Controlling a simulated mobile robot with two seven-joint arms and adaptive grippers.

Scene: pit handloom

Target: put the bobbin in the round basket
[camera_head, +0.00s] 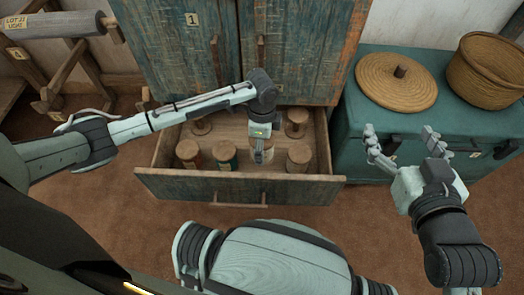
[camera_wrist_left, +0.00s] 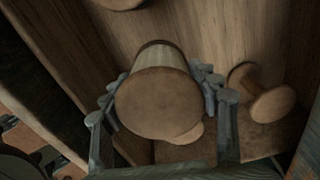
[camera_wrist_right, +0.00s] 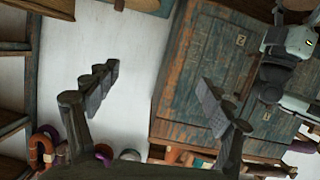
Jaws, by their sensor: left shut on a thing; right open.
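My left gripper (camera_head: 260,152) reaches down into the open drawer (camera_head: 240,187) and is shut on a bobbin (camera_wrist_left: 158,103). That bobbin has a broad wooden end disc and pale thread; in the left wrist view the fingers press on both its sides. In the head view the gripper covers part of it. I cannot tell whether it still touches the drawer floor. The round basket (camera_head: 488,72) is woven and tan, standing on the teal chest (camera_head: 350,140) at the right. My right gripper (camera_head: 400,140) is open and empty in front of the chest.
Other bobbins stand in the drawer, including a green one (camera_head: 226,157), a reddish one (camera_head: 188,155) and a bare wooden one (camera_head: 298,157). A woven lid (camera_head: 395,88) with a knob lies beside the basket. The tall cabinet (camera_head: 250,50) rises behind the drawer.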

